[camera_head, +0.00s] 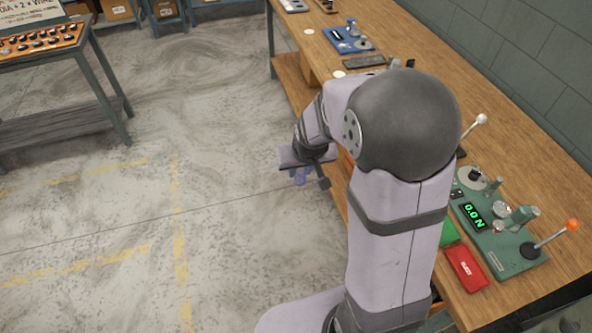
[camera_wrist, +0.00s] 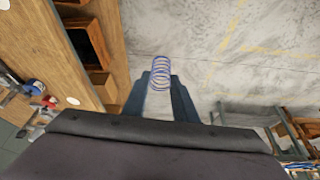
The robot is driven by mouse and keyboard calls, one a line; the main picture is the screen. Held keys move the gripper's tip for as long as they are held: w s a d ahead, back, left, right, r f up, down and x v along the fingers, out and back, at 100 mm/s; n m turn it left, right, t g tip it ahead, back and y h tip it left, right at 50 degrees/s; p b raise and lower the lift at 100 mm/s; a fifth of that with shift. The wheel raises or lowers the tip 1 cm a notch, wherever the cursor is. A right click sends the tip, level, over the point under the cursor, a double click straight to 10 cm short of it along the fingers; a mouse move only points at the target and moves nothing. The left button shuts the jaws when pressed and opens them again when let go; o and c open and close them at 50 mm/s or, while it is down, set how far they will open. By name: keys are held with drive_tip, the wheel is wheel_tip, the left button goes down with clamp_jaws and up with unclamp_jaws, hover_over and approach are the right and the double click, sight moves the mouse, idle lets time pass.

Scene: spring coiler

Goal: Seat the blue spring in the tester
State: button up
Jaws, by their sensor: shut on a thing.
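The blue spring (camera_wrist: 160,73) is an open wire coil held between the two finger tips of my gripper (camera_wrist: 161,83) in the wrist view. My gripper is shut on it. In the head view my gripper (camera_head: 304,176) hangs over the floor, left of the bench edge, and the spring is too small there to make out clearly. The green tester (camera_head: 497,240) stands on the bench at the right, with a display reading 0.0 N and a lever with an orange knob (camera_head: 572,225). My gripper and the spring are well apart from the tester.
The wooden bench (camera_head: 545,165) runs along the right wall. A blue device (camera_head: 348,38) stands farther back. My arm hides part of the bench. The floor (camera_head: 200,190) is clear.

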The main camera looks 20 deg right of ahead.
drive_tip(key=s+d+m+g+h+p, duration=0.2)
drive_tip(key=d+m, duration=0.7)
drive_tip(key=d, duration=2.3)
drive_tip(key=s+d+m+g+h+p, duration=0.1)
drive_tip(key=s+d+m, duration=0.7)
drive_tip(key=s+d, duration=1.2)
drive_tip(key=d+g+h, duration=0.1)
drive_tip(key=d, duration=0.2)
drive_tip(key=shift+s+d+f+g, duration=0.2)
drive_tip(key=shift+s+d+g, duration=0.05)
drive_tip(key=shift+s+g, duration=0.05)
drive_tip(key=shift+f, duration=0.1)
drive_tip(key=shift+f+b, duration=1.55)
drive_tip(key=shift+f, duration=1.05)
drive_tip(key=shift+a+b, duration=0.1)
drive_tip(key=shift+b, duration=0.35)
